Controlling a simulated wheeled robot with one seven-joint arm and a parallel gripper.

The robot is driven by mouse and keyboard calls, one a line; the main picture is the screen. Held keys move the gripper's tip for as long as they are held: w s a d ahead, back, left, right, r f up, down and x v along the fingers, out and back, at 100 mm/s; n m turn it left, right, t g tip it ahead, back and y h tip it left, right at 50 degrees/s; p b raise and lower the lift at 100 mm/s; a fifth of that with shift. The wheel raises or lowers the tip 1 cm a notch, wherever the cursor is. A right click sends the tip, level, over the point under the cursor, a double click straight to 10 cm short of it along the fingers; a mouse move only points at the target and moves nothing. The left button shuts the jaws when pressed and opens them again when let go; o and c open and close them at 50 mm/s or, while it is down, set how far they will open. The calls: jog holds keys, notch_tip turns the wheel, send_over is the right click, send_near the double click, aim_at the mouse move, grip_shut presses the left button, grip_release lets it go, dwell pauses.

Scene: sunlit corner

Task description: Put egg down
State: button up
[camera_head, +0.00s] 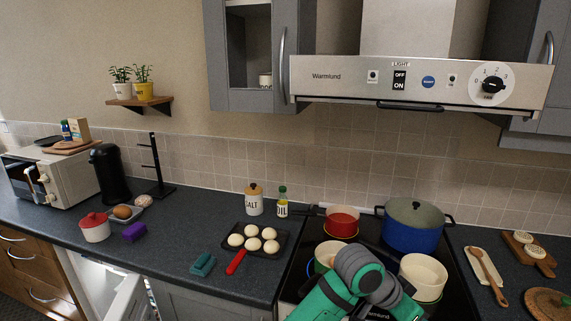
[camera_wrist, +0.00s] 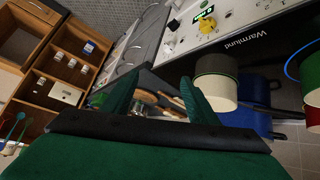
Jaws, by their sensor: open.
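A brown, egg-like round thing (camera_head: 122,211) sits at the left of the counter, beside a paler lumpy thing (camera_head: 143,200); I cannot tell for sure that it is the egg. Brown board-like things (camera_wrist: 146,97) show beyond the fingers. In the head view my green arm is over the stove, and its fingertips are hidden.
Around my arm on the stove stand a blue lidded pot (camera_head: 412,232), a red pot (camera_head: 341,222) and a cream pot (camera_head: 423,277). Salt (camera_head: 254,203) and oil (camera_head: 282,205) stand at the back.

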jog(key=d+f+n+t+h, duration=0.2)
jog(key=d+n+t+h, duration=0.2)
jog(key=n+t+h, duration=0.15)
jog(key=s+a+f+n+t+y, duration=0.4)
jog(key=s+a+f+n, duration=0.15)
jog(key=a+f, duration=0.35)
jog(key=s+a+f+n+t+y, duration=0.5)
jog(key=a+f+n, duration=0.1)
jog(key=a+f, duration=0.3)
jog(key=s+a+m+y, duration=0.1)
jog(key=s+a+y, duration=0.1)
jog(key=s+a, duration=0.6)
jog(key=s+a+m+y, duration=0.2)
jog(key=s+a, duration=0.6)
jog(key=s, duration=0.8)
jog(key=shift+r+y, duration=0.4)
jog(key=shift+y, duration=0.15)
